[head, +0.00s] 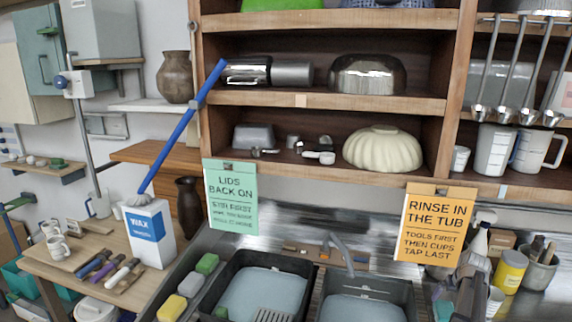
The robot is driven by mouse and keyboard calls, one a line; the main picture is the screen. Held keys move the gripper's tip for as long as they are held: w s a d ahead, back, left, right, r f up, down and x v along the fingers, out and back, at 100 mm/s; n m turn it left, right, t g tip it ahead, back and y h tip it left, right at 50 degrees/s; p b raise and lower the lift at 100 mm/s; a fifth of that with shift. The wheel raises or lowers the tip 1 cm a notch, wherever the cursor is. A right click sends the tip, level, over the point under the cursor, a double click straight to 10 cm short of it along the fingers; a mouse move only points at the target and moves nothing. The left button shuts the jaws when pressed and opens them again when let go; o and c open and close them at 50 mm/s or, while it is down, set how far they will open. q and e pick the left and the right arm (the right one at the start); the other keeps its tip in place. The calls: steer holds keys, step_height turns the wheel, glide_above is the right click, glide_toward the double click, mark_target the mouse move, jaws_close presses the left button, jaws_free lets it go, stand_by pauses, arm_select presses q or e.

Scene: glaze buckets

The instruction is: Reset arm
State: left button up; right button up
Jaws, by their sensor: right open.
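My right gripper (472,272) is at the lower right, in front of the sink counter and just below the orange sign. It is dark and seen at a steep angle, with its jaws open. I see nothing held between them. My left gripper does not show in the head view.
Two dark tubs of water, a left one (262,290) and a right one (360,308), sit in the counter. A yellow jar (510,271) and a tool pot (540,269) stand right of my gripper. A blue-handled brush (183,125) leans up from the WAX box (148,234). Wooden shelves (330,99) overhang the counter.

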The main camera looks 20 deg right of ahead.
mark_target(438, 307)
step_height(438, 307, up, 4)
steer(key=p, duration=0.3)
steer(key=shift+w+a+r, duration=0.1)
steer(key=shift+a+r, duration=0.1)
steer(key=shift+w+a+f, duration=0.25)
steer(key=shift+w+a, duration=0.15)
steer(key=shift+a, duration=0.05)
steer(key=shift+w+a, duration=0.35)
